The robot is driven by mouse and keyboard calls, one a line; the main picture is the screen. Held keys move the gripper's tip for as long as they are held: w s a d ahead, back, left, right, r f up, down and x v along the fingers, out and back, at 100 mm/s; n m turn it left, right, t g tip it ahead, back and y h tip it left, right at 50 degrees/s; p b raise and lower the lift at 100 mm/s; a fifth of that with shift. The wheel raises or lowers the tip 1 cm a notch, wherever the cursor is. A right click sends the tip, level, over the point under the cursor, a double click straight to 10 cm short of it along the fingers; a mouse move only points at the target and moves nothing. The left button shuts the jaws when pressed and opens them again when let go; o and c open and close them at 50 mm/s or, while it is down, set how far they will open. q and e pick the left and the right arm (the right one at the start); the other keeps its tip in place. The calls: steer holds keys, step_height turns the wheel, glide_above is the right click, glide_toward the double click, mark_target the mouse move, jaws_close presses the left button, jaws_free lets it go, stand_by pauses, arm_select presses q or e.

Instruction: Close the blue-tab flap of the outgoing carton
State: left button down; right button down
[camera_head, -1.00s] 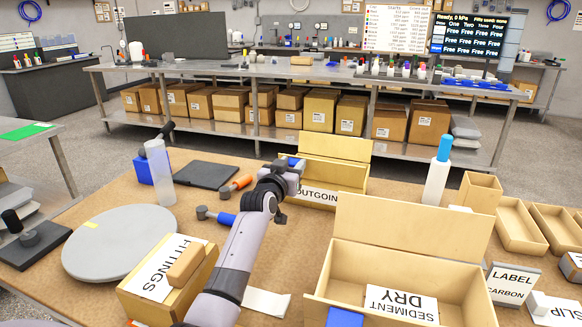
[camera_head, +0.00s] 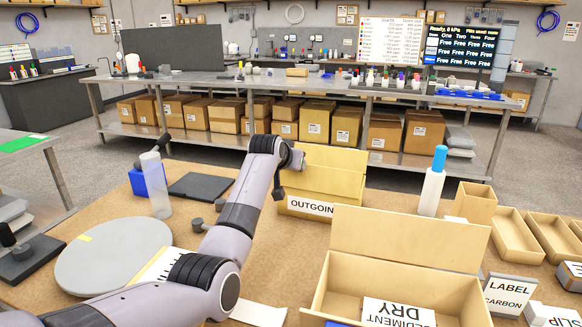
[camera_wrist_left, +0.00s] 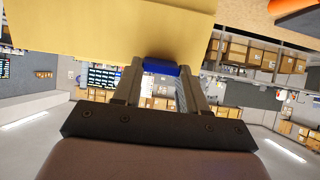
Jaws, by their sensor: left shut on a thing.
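The outgoing carton (camera_head: 350,208), light wood with an "OUTGOING" label on its front, stands at the back middle of the work table. A broad panel (camera_head: 325,158) rises along its back. My left gripper (camera_head: 297,160) is at the carton's upper left, and my arm hides part of that side. In the left wrist view my left gripper (camera_wrist_left: 161,72) is shut on the blue tab (camera_wrist_left: 160,66), at the edge of a yellow flap (camera_wrist_left: 100,40). The flap's exact angle cannot be told. My right gripper is not in view.
A larger open carton (camera_head: 410,240) with a "DRY SEDIMENT" card stands in front at right. A white bottle with a blue cap (camera_head: 432,185) stands right of the outgoing carton. A grey disc (camera_head: 112,257), a black pad (camera_head: 200,186) and a clear cylinder (camera_head: 156,185) are at left.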

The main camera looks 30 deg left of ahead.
arm_select(q)
steer(key=shift+w+a+g, duration=0.1)
steer(key=shift+w+g, duration=0.1)
steer(key=shift+g, duration=0.1)
stand_by(0.4)
steer(key=c, duration=0.6)
jaws_free()
steer(key=shift+s+r, duration=0.1)
steer(key=b+v, duration=0.1)
steer(key=v, duration=0.6)
steer(key=shift+c, duration=0.3)
